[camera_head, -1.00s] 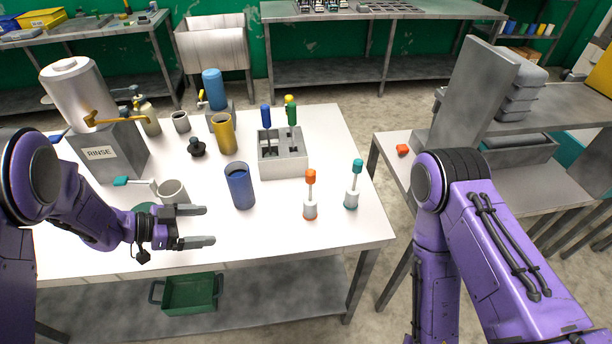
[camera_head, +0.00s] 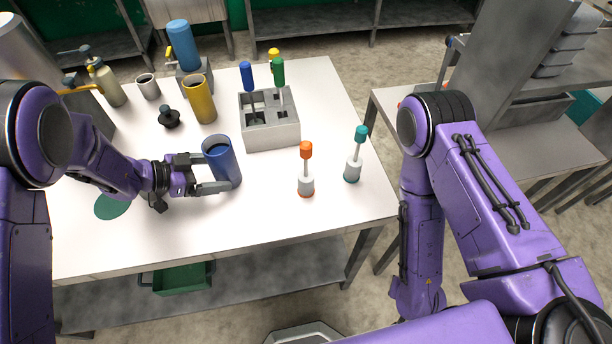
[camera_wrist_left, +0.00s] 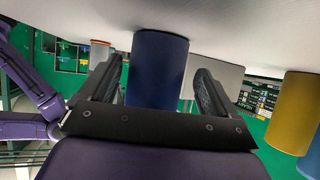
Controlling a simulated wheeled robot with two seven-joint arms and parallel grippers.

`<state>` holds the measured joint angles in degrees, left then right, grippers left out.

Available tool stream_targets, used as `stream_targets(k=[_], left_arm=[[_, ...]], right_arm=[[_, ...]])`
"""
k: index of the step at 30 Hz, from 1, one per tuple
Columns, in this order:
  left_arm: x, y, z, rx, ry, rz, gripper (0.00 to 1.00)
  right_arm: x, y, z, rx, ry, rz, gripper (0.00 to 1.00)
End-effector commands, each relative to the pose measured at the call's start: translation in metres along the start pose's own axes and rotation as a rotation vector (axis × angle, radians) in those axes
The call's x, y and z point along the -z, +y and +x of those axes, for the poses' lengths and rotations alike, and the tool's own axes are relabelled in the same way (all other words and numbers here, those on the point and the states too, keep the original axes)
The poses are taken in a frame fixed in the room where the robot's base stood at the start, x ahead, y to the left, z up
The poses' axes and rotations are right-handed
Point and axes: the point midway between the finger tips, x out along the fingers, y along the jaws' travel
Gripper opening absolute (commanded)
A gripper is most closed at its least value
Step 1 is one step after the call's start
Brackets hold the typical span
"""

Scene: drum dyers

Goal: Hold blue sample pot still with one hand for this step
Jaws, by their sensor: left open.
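The blue sample pot (camera_head: 224,160) is an open, upright blue cylinder on the white table. In the left wrist view the blue pot (camera_wrist_left: 157,70) stands between the two fingers. My left gripper (camera_head: 214,174) reaches in low from the left, with one finger on the near side of the pot and the other on its far side. It is open, and the left wrist view (camera_wrist_left: 155,95) shows slim gaps beside the pot, so I see no firm contact. My right arm shows at the right, but its gripper is out of view.
A grey block (camera_head: 270,128) with blue, yellow and green-topped tools stands behind the pot. An orange-topped tool (camera_head: 306,168) and a teal-topped tool (camera_head: 355,155) stand to the right. A yellow pot (camera_head: 200,100) and a black knob-like piece (camera_head: 169,118) are behind.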

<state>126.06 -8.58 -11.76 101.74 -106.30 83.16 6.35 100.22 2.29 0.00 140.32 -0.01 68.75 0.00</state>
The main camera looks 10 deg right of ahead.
Motion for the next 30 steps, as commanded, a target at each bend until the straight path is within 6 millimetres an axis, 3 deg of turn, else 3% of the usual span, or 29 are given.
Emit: stream_targets(k=[6,15,16,19,20,30], left_arm=[[0.001,0.000,0.021,-0.001,0.000,0.001,0.91],[0.002,0.000,0.025,0.000,0.000,0.000,0.91],[0.002,0.000,0.025,0.000,0.000,0.000,0.87],[0.002,0.000,0.025,0.000,0.000,0.000,0.55],[0.002,0.000,0.025,0.000,0.000,0.000,0.50],[0.002,0.000,0.024,0.000,0.001,0.001,0.50]], right_arm=[[-0.001,0.000,0.002,0.000,0.000,0.000,0.43],[-0.001,0.000,0.002,0.000,0.000,0.000,0.43],[-0.001,0.000,0.002,0.000,0.000,0.000,0.43],[-0.001,0.000,0.002,0.000,0.000,0.000,0.43],[-0.001,0.000,0.002,0.000,0.000,0.000,0.43],[-0.001,0.000,0.002,0.000,0.000,0.000,0.43]])
